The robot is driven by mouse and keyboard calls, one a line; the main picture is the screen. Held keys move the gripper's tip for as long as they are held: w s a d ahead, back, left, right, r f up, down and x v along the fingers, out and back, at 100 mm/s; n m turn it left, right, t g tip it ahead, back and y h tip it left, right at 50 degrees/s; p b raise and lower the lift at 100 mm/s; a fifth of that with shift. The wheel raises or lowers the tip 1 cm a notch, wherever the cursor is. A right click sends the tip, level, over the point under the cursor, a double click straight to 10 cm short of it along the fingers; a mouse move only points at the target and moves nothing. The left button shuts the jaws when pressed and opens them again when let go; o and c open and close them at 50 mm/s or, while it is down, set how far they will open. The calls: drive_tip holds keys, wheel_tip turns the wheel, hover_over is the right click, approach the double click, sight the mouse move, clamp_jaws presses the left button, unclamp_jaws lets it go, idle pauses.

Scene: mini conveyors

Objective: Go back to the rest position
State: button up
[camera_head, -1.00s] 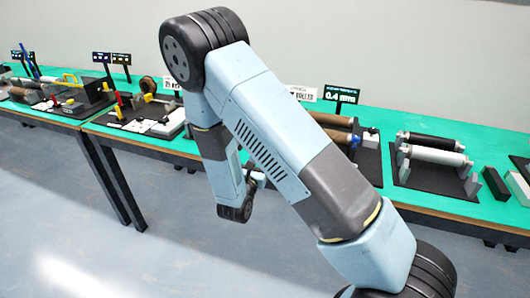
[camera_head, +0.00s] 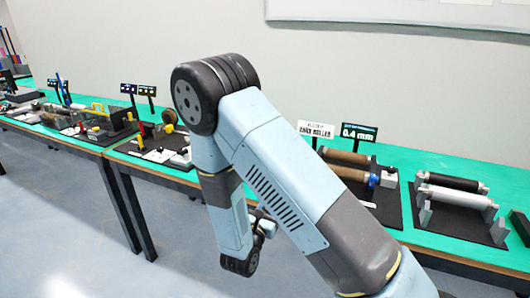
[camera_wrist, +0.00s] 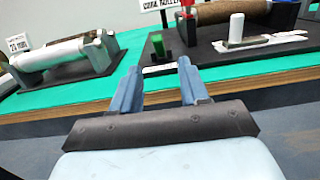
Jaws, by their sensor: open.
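My gripper (camera_wrist: 158,85) shows in the wrist view with its two blue fingers apart and nothing between them. It is in front of the edge of the green-topped table (camera_wrist: 125,85). In the head view my arm is folded, with its elbow high and its forearm hanging down in front of the table (camera_head: 175,178). The gripper's fingers are mostly hidden behind my arm there.
A roller unit with a black and a white roller (camera_head: 455,198) stands at the right. A brown roller unit (camera_head: 345,165) is behind my arm. Small mechanisms (camera_head: 165,145) stand on the table at the left. The grey floor (camera_head: 60,220) in front is clear.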

drive_tip(key=s+d+r+m+g+h, duration=0.2)
drive_tip(key=s+d+r+m+g, duration=0.3)
drive_tip(key=d+r+m+g, duration=0.5)
drive_tip(key=s+d+r+m+g+h, duration=0.2)
drive_tip(key=s+d+r+m+g, duration=0.25)
drive_tip(key=d+r+m, duration=0.55)
drive_tip(key=s+r+m+t+y, duration=0.3)
drive_tip(key=s+r+m+y, duration=0.7)
drive_tip(key=s, duration=0.4)
drive_tip(key=shift+s+d+r+m+y, duration=0.2)
drive_tip(key=shift+s+r+m+y, duration=0.2)
drive_tip(key=shift+y, duration=0.6)
drive_tip(key=shift+d, duration=0.1)
